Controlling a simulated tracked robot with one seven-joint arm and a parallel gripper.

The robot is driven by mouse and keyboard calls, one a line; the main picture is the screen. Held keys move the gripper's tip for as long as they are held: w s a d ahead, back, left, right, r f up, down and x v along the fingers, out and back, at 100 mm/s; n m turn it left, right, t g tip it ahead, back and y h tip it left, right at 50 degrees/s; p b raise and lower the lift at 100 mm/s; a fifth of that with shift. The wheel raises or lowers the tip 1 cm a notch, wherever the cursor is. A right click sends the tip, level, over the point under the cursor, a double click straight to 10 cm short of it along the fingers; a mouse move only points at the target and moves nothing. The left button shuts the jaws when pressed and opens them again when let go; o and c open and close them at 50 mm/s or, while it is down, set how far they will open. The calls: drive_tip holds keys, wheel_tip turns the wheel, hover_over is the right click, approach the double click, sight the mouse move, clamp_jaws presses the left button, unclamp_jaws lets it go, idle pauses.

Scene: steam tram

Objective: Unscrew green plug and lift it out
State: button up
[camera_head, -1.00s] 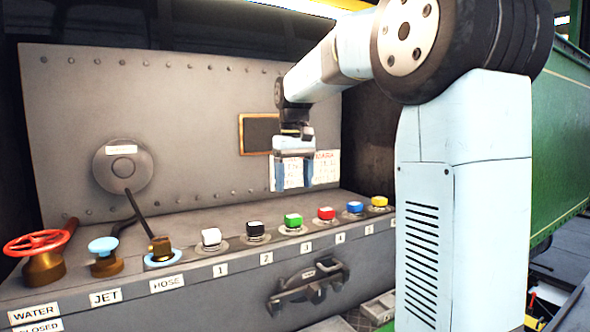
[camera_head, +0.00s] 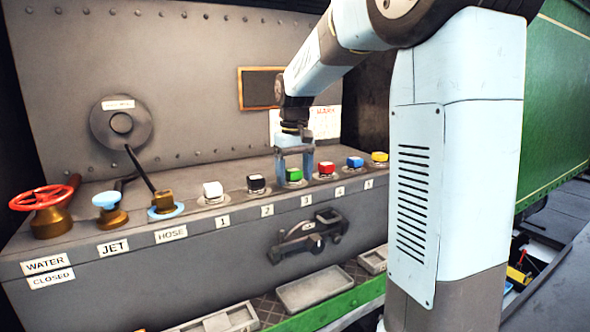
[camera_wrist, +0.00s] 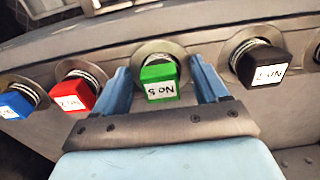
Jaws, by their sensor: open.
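The green plug (camera_head: 293,175) sits in its round collar on the grey ledge, between the black plug (camera_head: 256,183) and the red plug (camera_head: 326,168). In the wrist view the green plug (camera_wrist: 159,84) has a square head with a white label, upside down in the picture. My gripper (camera_head: 294,172) is open over it, pointing down. In the wrist view the blue fingers of my gripper (camera_wrist: 165,80) stand on either side of the green plug, with a visible gap at each side. The threads of the green plug are mostly hidden below its head.
A white plug (camera_head: 212,191), a blue plug (camera_head: 355,163) and a yellow plug (camera_head: 379,158) stand in the same row. A red valve wheel (camera_head: 42,195) is at far left. Empty grey trays (camera_head: 314,288) lie below, and a latch handle (camera_head: 307,236) is on the front face.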

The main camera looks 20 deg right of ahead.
drive_tip(key=shift+c, duration=0.4)
clamp_jaws()
drive_tip(key=shift+d+n, duration=0.1)
drive_tip(key=shift+n, duration=2)
drive_tip(key=shift+n, duration=1)
drive_tip(key=shift+w+n, duration=0.1)
drive_tip(key=shift+n, duration=0.9)
drive_tip(key=shift+w+d+n, duration=0.1)
drive_tip(key=shift+n, duration=1.9)
